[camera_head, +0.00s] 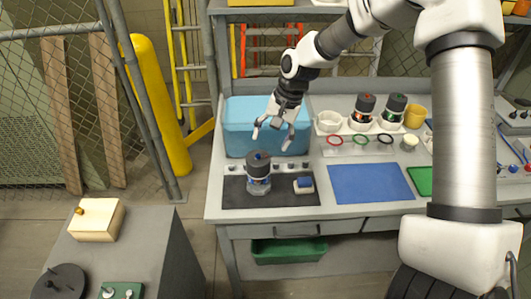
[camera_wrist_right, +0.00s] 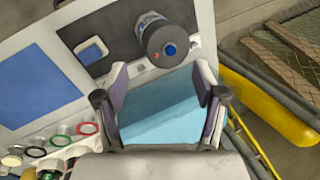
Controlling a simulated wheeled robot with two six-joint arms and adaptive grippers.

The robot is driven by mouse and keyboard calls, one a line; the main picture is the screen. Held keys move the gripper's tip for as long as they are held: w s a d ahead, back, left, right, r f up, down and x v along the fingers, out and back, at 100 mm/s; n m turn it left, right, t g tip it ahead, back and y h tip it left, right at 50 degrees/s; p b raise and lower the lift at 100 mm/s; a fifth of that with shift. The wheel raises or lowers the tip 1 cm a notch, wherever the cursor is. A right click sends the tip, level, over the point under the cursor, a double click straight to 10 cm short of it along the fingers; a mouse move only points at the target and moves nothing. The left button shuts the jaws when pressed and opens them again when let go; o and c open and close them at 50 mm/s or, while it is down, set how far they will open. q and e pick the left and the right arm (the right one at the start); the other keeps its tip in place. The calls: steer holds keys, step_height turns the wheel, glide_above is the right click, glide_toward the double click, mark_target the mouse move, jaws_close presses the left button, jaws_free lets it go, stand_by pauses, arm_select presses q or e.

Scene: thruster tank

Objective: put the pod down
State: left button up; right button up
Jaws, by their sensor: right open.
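The pod (camera_head: 258,184), a clear cylinder with a dark grey cap, stands upright on the black mat (camera_head: 233,197) at the left end of the workbench. In the right wrist view the pod (camera_wrist_right: 168,42) shows its dark cap with a blue centre, beyond the fingers. My right gripper (camera_head: 275,136) is open and empty, above and behind the pod, in front of the blue bin. Its spread fingers (camera_wrist_right: 160,96) frame only the bin in the right wrist view, apart from the pod. My left gripper is not in view.
The blue bin (camera_head: 240,112) stands behind the mat. A blue mat (camera_head: 368,183) is clear. Two dark-capped jars (camera_head: 363,112) stand near coloured rings (camera_head: 360,139) at the back.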

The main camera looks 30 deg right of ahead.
steer(key=w+v, duration=0.1)
steer(key=v, duration=0.3)
steer(key=s+a+f+n, duration=0.1)
steer(key=s+a+f, duration=0.1)
steer(key=f, duration=0.5)
steer(key=s+a+f+n, duration=0.1)
steer(key=s+a+f, duration=0.2)
steer(key=f, duration=0.4)
steer(key=s+a+f+n+g+h, duration=0.1)
steer(key=s+a+f+n, duration=0.1)
steer(key=s+f, duration=0.3)
steer(key=shift+s+a+f, duration=0.1)
steer(key=shift+a+f, duration=0.25)
steer(key=shift+f, duration=0.4)
steer(key=shift+a+f, duration=0.4)
steer(key=shift+f, duration=0.3)
steer(key=s+a+f+n+h, duration=0.1)
steer(key=s+f+n, duration=0.1)
steer(key=s+f, duration=0.3)
steer(key=s+a+f+n, duration=0.2)
steer(key=s+f, duration=0.3)
steer(key=s, duration=0.8)
steer(key=shift+f+n+g+h, duration=0.3)
steer(key=shift+n+h, duration=0.1)
steer(key=shift+n, duration=0.2)
